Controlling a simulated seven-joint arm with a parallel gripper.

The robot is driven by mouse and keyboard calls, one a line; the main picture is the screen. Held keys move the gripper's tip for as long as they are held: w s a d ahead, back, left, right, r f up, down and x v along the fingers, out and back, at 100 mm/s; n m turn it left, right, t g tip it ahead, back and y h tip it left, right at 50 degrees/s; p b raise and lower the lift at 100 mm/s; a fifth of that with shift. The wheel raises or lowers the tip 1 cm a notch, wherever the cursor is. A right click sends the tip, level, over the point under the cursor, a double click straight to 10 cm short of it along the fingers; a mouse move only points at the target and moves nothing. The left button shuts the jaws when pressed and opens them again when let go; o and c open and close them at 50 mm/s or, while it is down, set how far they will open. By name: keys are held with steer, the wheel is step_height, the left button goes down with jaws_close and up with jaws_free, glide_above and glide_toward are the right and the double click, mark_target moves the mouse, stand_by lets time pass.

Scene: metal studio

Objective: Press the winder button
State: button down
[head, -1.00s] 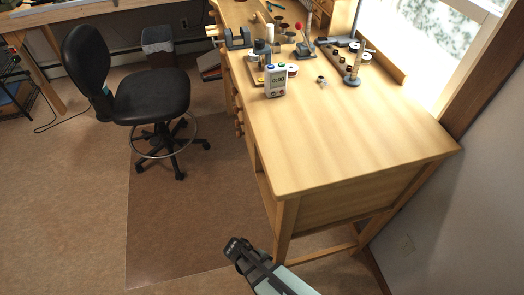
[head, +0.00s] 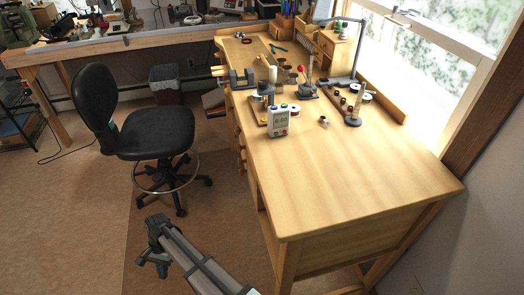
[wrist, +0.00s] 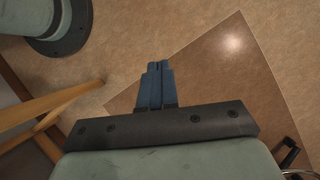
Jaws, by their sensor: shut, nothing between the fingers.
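A small white box (head: 278,122) with a display and coloured knobs or buttons on top stands upright on the wooden bench, near its left edge. A small grey and dark machine (head: 266,92) stands just behind it. I cannot tell which part is the winder button. My gripper (head: 152,264) hangs low over the floor, left of the bench and well away from the box. In the wrist view its blue fingers (wrist: 155,84) are shut together and empty, with floor beyond them. Neither the box nor the machine shows in the wrist view.
The bench (head: 350,185) has a clear front half; spools, small tools and a lamp stand toward its back. A black chair (head: 155,130) stands left of the bench, beyond my gripper. A window (head: 430,60) is at the right.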

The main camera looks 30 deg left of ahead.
steer(key=w+a+r+y, duration=0.1)
steer(key=w+a+r, duration=0.35)
steer(key=r, duration=0.35)
steer(key=w+a+r+y, duration=0.1)
steer(key=w+a+r, duration=0.2)
steer(key=a+r, duration=0.35)
steer(key=w+d+r+n, duration=0.1)
steer(key=w+d+r, duration=0.1)
steer(key=w+r, duration=0.7)
step_height(320, 180, up, 35)
steer(key=n+t, duration=0.4)
steer(key=t, duration=0.1)
glide_above(265, 120)
steer(key=shift+f, duration=0.2)
steer(key=shift+f, duration=0.15)
step_height(265, 120, down, 14)
steer(key=shift+a+r, duration=0.1)
